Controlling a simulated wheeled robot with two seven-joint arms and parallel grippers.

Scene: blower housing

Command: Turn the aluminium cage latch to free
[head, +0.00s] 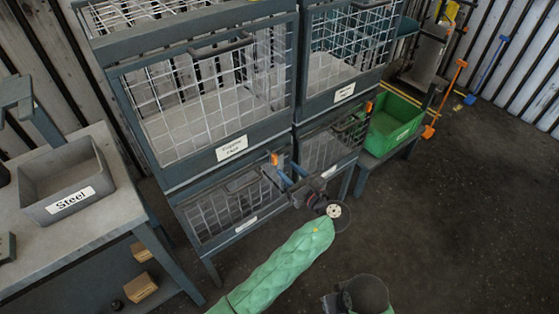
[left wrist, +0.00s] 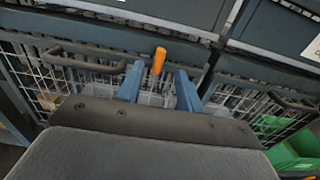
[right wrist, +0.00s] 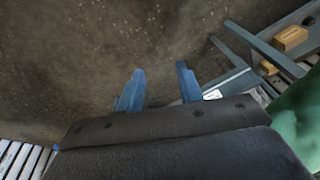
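An orange latch handle (head: 274,159) stands at the upper right corner of the lower left wire cage (head: 230,210); the label there is too small to read. My left gripper (head: 290,178) is at this corner, open. Its blue fingers (left wrist: 160,72) are spread on either side of the latch, with gaps showing on both sides; whether they reach its depth is unclear. A second orange latch (head: 368,107) is on the lower right cage (head: 330,145). My right gripper (right wrist: 160,82) is open and empty above the floor.
Two larger wire cages (head: 200,110) stand above. A green bin (head: 394,125) sits right of the rack. A bench with a grey bin labelled Steel (head: 68,185) is at left. Dark floor (head: 460,220) is free at right. A dark cage handle (left wrist: 85,62) lies left of the latch.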

